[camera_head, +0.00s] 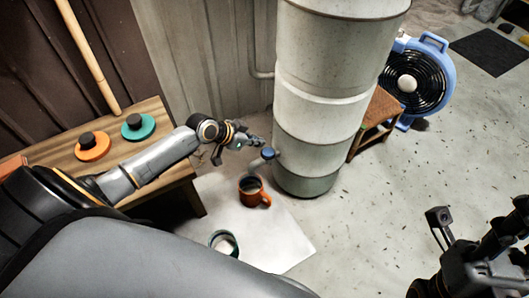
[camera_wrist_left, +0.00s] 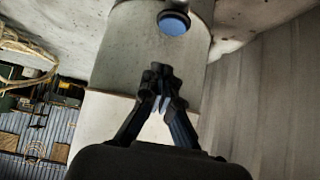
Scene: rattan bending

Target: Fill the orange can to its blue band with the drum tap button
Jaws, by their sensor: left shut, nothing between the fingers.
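The tall white drum (camera_head: 325,85) stands at centre, with a blue tap button (camera_head: 268,153) low on its left side. The button also shows as a blue disc in the left wrist view (camera_wrist_left: 173,22). The orange can (camera_head: 254,194) stands upright on a pale sheet below the tap. Its inside looks dark; I cannot make out the blue band or the level. My left gripper (camera_head: 257,141) is just left of and above the button. In the left wrist view its fingers (camera_wrist_left: 162,76) are together and empty, apart from the button. My right arm (camera_head: 480,260) shows at lower right, its fingers unclear.
A green can (camera_head: 224,242) stands on the pale sheet (camera_head: 285,240). An orange lid (camera_head: 92,146) and a green lid (camera_head: 138,127) lie on the wooden bench (camera_head: 60,153). A blue fan (camera_head: 410,82) and a stool (camera_head: 380,112) stand right of the drum. The floor at right is mostly clear.

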